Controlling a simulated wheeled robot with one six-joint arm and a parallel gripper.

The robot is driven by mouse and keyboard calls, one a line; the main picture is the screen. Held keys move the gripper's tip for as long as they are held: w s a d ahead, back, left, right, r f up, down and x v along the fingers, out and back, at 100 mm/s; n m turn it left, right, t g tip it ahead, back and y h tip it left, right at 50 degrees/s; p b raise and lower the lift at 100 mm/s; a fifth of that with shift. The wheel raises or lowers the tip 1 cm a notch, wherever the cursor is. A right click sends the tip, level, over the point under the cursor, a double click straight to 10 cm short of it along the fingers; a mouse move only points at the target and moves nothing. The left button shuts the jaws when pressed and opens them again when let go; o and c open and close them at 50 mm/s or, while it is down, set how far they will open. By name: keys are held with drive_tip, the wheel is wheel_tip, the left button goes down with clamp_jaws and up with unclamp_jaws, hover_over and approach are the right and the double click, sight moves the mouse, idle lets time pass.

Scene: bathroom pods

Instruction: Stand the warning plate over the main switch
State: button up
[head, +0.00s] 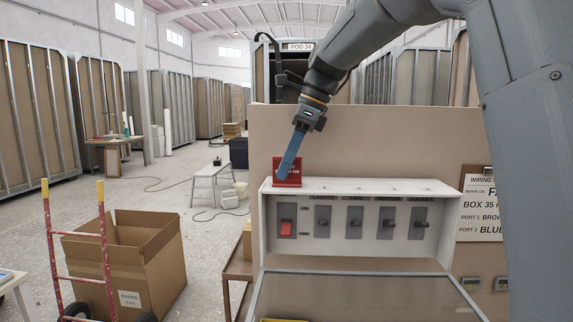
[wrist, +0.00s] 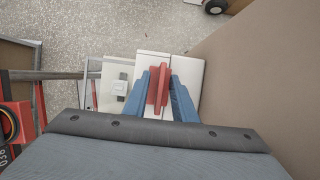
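The red warning plate (head: 289,180) stands upright on the top left of the white switch box (head: 360,246), with small pale lettering on its face. It is directly above the red main switch (head: 286,229), at the left end of the switch row. My gripper (head: 287,168) comes down from above, its blue fingers at the plate. The plate's base appears to meet the box top; exact contact cannot be told.
Several grey switches (head: 388,223) sit right of the main switch. The open cover (head: 365,296) hangs below the box. A tan board (head: 400,140) rises behind it. A wiring sign (head: 481,208) is at right. A cardboard box (head: 128,265) and red hand truck (head: 75,281) stand left.

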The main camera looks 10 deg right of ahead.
drive_tip(key=shift+r, duration=0.1)
drive_tip(key=b+v, duration=0.3)
drive_tip(key=v, duration=0.9)
drive_tip(key=shift+b, duration=0.35)
drive_tip(key=shift+r, duration=0.1)
